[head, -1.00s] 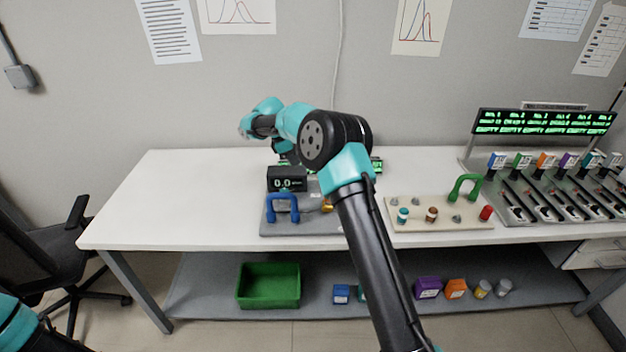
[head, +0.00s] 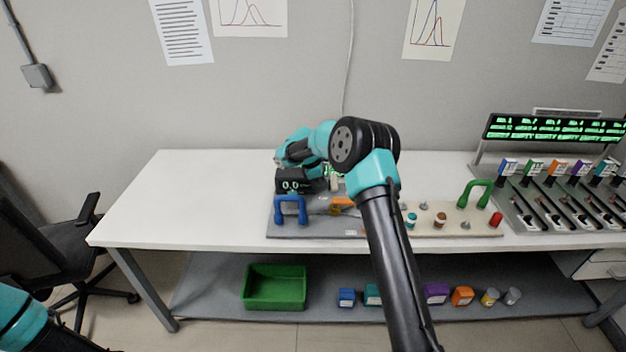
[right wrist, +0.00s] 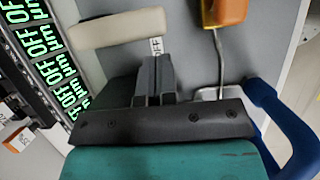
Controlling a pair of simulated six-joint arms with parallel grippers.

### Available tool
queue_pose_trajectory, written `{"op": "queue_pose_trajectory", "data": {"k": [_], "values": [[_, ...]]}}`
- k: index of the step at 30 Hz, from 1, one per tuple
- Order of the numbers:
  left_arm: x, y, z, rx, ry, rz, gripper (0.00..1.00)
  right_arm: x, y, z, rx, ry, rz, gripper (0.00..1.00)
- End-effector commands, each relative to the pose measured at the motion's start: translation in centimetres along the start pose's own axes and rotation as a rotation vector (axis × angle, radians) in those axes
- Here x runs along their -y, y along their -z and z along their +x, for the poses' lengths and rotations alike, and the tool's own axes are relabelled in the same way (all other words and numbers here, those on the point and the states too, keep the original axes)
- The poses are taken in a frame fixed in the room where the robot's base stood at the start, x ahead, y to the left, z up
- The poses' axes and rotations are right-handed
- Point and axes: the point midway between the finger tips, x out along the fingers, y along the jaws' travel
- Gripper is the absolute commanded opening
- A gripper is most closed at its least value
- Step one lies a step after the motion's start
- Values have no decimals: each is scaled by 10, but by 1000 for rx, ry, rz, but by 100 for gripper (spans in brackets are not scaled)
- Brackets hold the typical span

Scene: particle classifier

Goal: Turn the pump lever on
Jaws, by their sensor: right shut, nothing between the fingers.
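My left gripper is not in view.
A blue handle (head: 291,205) stands at the base's front left; it also shows in the right wrist view (right wrist: 285,120). An orange part (right wrist: 223,12) with a cable is near the lever. A green handle (head: 474,193) stands right. The table's left side is clear.

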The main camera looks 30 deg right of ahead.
Motion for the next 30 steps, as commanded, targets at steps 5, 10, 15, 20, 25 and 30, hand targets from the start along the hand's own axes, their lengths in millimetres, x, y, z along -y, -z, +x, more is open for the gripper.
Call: {"op": "queue_pose_trajectory", "data": {"k": [5, 10, 15, 20, 25, 30], "values": [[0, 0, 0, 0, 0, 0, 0, 0, -10, 5, 0, 1, -1, 0], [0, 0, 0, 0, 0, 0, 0, 0, -11, 5, 0, 1, -2, 0], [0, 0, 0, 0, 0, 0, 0, 0, -11, 5, 0, 1, -2, 0], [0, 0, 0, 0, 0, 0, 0, 1, -12, 5, 1, -3, -11, 0], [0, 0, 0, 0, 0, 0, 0, 2, -14, 6, 0, -16, -40, 0], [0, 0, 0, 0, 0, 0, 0, 2, -16, 6, 1, -21, -56, 0]]}}
